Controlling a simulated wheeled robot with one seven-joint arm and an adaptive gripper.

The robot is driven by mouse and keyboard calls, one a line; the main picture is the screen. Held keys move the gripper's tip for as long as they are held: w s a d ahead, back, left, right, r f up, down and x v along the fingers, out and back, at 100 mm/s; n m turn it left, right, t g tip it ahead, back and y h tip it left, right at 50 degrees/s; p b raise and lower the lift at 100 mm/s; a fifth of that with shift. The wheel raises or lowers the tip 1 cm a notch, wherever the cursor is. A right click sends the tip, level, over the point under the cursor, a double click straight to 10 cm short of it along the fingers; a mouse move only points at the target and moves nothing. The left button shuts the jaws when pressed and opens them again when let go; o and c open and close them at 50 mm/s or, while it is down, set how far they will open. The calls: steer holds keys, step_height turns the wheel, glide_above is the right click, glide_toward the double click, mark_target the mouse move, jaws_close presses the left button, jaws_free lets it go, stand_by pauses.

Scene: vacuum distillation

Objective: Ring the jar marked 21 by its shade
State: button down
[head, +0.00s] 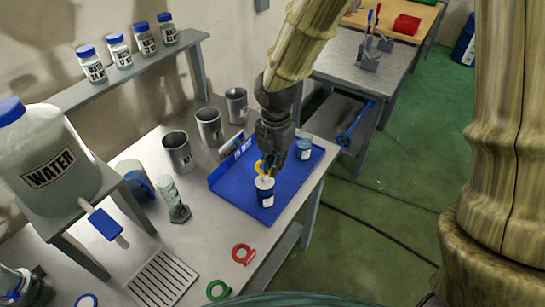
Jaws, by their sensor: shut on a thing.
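My gripper (270,160) points down over the blue tray (232,192) and is shut on a yellow ring (260,168). The ring is at the mouth of a small jar (265,193) with dark blue contents and a white label, standing upright on the tray. I cannot tell whether the ring touches the jar or sits around its neck. A second jar (304,148), with blue contents, stands farther back on the tray, right of my gripper. The numbers on both jars are too small to read. A red ring (243,246), a green ring (209,291) and a blue ring (87,297) lie on the table.
Several metal cups (177,151) stand behind the tray. Several blue-capped bottles (91,65) line the raised shelf. A large water jug (55,162) stands on a stand at left. A slotted plate (160,279) lies at the front. Table between tray and red ring is clear.

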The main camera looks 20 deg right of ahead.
steer(key=shift+s, duration=0.25)
steer(key=shift+w+f+b, duration=0.75)
steer(key=shift+w+f, duration=0.4)
steer(key=shift+f, duration=0.15)
steer(key=shift+s+b, duration=0.55)
steer(key=shift+s, duration=0.1)
steer(key=shift+f, duration=0.2)
steer(key=shift+w+f+b, duration=0.35)
steer(key=shift+f, duration=0.1)
steer(key=shift+s+f, duration=0.15)
steer(key=shift+f, duration=1.1)
steer(key=shift+f, duration=0.1)
